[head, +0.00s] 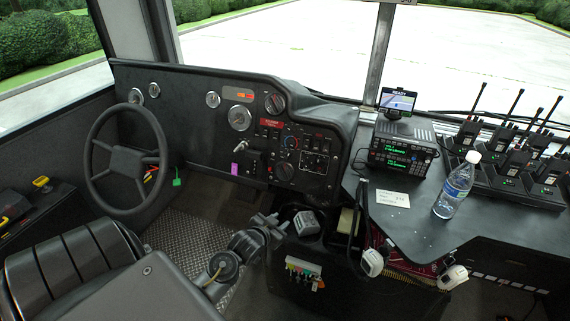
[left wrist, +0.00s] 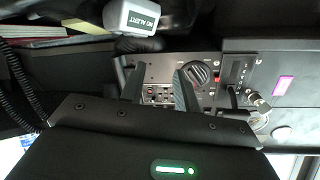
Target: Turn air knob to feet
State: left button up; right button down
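The dash panel holds two large black round knobs. The upper knob (head: 275,103) is near the top edge and the lower knob (head: 285,171) is at the bottom, under a small dial (head: 290,141) with a coloured ring. I cannot read which one is the air knob. My left gripper (head: 268,221) is in front of and below the lower knob, apart from it. In the left wrist view, upside down, my left gripper (left wrist: 159,68) has its fingers spread with nothing between them. The lower knob (left wrist: 197,72) shows beyond one finger. My right gripper is out of view.
A grey box (head: 307,222) stands close to the right of my left gripper; a device marked NO ALERT (left wrist: 130,17) shows in the wrist view. The steering wheel (head: 126,159) is left. A side table (head: 405,225) carries a bottle (head: 454,187) and radios.

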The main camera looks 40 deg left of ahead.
aim_at(287, 157)
pick_arm(q)
jog(key=w+a+r+t+y, duration=0.2)
jog(key=w+a+r+t, duration=0.3)
jog(key=w+a+r, duration=0.3)
jog(key=shift+n, duration=0.4)
jog(key=x, duration=0.3)
jog(key=a+x, duration=0.1)
jog(key=x, duration=0.2)
jog(key=r+x, duration=0.1)
jog(key=x, duration=0.3)
jog(key=shift+s+a, duration=0.1)
jog(key=shift+a, duration=0.1)
jog(key=shift+r, duration=0.1)
grip_shut()
